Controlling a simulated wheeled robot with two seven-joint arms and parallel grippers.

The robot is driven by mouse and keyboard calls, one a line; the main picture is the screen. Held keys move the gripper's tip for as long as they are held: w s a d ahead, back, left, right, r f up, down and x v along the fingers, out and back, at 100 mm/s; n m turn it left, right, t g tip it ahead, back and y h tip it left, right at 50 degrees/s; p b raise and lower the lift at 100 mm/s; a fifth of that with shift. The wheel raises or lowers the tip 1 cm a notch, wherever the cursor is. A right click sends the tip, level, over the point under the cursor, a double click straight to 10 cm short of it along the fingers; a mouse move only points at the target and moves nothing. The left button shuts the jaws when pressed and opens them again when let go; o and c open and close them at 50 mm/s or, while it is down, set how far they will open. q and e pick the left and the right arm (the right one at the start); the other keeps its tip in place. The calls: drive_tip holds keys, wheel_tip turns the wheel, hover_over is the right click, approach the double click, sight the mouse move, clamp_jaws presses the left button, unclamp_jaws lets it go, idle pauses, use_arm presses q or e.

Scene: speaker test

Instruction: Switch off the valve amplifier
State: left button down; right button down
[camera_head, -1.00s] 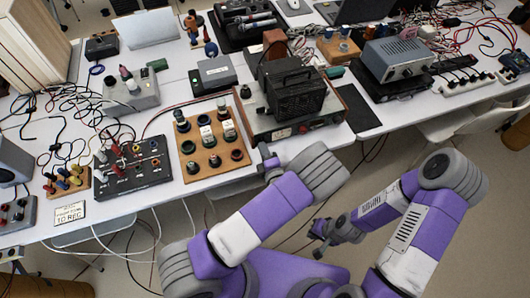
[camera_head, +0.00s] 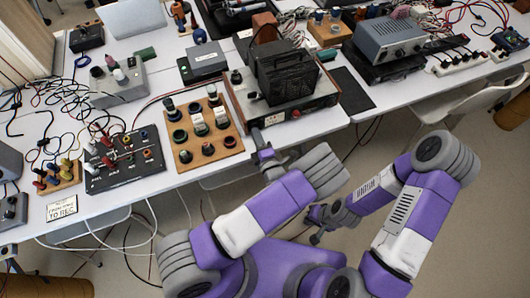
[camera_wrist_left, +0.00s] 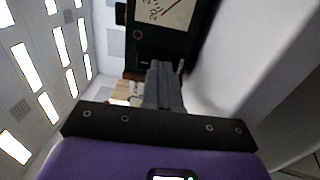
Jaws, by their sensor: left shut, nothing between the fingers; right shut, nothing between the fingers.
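The valve amplifier (camera_head: 320,101) stands at the front edge of the white table in the head view. It has a black cage on top and a dark front panel with a red knob (camera_head: 296,113). My left gripper (camera_head: 257,134) is shut and empty at the left end of that front; contact cannot be told. In the left wrist view its closed fingers (camera_wrist_left: 164,82) point at a dark panel (camera_wrist_left: 146,43) with a cream meter (camera_wrist_left: 165,12) and a small red part. My right gripper (camera_head: 315,238) is shut and empty, low in front of the table.
A wooden board with several round terminals (camera_head: 193,158) lies left of the amplifier. A black patch box (camera_head: 120,180) is further left. A grey metal unit (camera_head: 388,36) stands to the right. A dark mat (camera_head: 352,90) lies between it and the amplifier. A white chair (camera_head: 470,100) is at right.

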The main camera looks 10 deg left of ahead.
use_arm(q)
drive_tip(key=f+v, duration=0.1)
drive_tip(key=v, duration=1.2)
drive_tip(key=shift+s+d+p, duration=0.2)
drive_tip(key=shift+s+p, duration=0.1)
use_arm(e)
drive_tip(key=shift+s+d+r, duration=0.1)
drive_tip(key=shift+s+r, duration=0.25)
drive_tip(key=shift+s, duration=0.15)
